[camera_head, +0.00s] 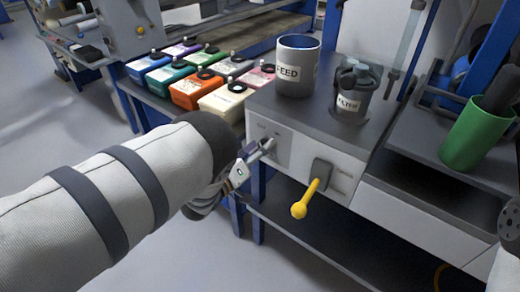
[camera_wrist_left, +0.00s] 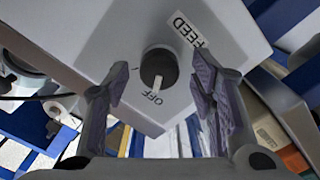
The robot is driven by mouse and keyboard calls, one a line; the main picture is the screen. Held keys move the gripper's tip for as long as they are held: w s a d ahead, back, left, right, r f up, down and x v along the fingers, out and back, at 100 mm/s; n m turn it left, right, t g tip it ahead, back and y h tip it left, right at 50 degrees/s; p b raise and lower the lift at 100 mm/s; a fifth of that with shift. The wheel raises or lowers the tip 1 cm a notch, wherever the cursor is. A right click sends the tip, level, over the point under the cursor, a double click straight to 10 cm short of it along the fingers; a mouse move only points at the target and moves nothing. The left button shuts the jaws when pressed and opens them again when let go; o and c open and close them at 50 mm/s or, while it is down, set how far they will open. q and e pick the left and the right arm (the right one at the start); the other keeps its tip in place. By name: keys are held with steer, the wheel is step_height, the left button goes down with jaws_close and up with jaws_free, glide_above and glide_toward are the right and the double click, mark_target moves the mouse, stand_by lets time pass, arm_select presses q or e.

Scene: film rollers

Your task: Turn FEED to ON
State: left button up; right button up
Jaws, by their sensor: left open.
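The FEED knob (camera_wrist_left: 158,69) is a dark round dial on a pale panel (camera_wrist_left: 95,35) in the left wrist view. Its white pointer is on the side of the printed OFF mark, and a FEED label (camera_wrist_left: 190,29) is beside it. My left gripper (camera_wrist_left: 160,68) is open, with one finger on each side of the knob in that view. I cannot tell whether the fingers touch it. In the head view my left gripper (camera_head: 257,150) is at the left part of the machine's front panel (camera_head: 283,145) and hides the knob.
A yellow-handled lever (camera_head: 309,195) sticks out of the panel to the right. A grey FEED can (camera_head: 298,62) and a FILTER can (camera_head: 352,91) stand on top. Several coloured containers (camera_head: 190,91) stand behind on the left. A green cup (camera_head: 467,137) is at right.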

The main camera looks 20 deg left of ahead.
arm_select(q)
steer(key=c, duration=1.1)
steer(key=shift+c, duration=0.2)
steer(key=shift+r+m, duration=0.1)
steer(key=shift+m, duration=0.3)
steer(key=m, duration=1.1)
steer(key=shift+d+p, duration=0.15)
steer(key=shift+p, duration=0.2)
steer(key=o, duration=1.1)
steer(key=shift+o, duration=0.2)
